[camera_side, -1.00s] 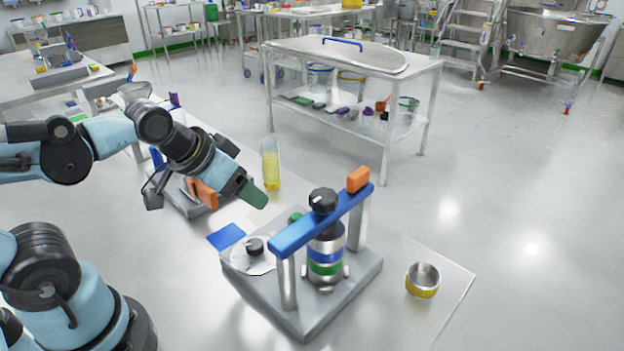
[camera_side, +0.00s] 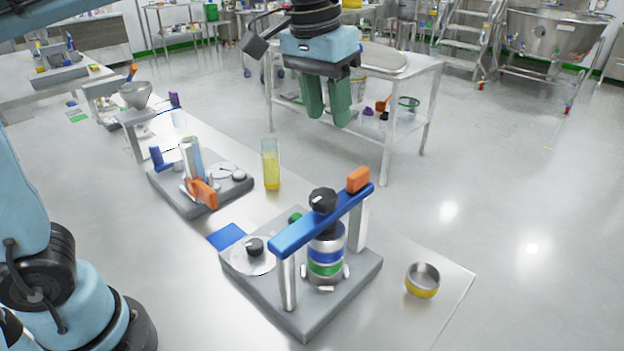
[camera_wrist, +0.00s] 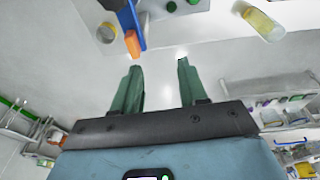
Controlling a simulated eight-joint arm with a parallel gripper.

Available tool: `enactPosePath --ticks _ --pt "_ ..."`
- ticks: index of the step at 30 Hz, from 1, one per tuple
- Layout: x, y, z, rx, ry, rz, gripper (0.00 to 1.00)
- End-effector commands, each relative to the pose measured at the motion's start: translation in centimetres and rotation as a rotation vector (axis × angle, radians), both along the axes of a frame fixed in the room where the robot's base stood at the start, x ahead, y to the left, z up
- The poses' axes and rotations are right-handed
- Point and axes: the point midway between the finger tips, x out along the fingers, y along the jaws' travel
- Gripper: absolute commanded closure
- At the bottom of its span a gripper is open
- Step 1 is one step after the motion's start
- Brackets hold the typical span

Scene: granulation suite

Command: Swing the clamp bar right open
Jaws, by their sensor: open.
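The blue clamp bar (camera_side: 300,232) lies across two metal posts on a grey base (camera_side: 320,310), with an orange end block (camera_side: 358,179) at its far right end. A black knob (camera_side: 323,199) stands at the bar's middle, above a canister (camera_side: 326,257) with blue and green bands. My gripper (camera_side: 328,122) is open and empty, pointing down, above and behind the bar and apart from it. In the wrist view the green fingers (camera_wrist: 158,75) are spread apart; the orange block (camera_wrist: 132,43) and blue bar (camera_wrist: 128,17) show beyond them, slightly left.
A yellow-filled cylinder (camera_side: 271,165) stands behind the fixture. A second fixture with an orange-handled lever (camera_side: 203,193) is to the left. A yellow-and-steel cup (camera_side: 422,280) stands at right near the bench edge. A blue pad (camera_side: 226,236) lies left of the base.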

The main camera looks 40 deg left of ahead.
Motion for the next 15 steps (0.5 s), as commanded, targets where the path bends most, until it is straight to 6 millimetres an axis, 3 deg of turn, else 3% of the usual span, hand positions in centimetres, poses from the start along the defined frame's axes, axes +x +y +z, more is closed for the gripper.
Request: enactPosePath --ticks 6,15 --pt "1.6 -3.7 1.9 0.027 0.125 -0.004 0.57" --pt "1.8 -5.3 2.2 0.047 0.185 0.000 0.57"
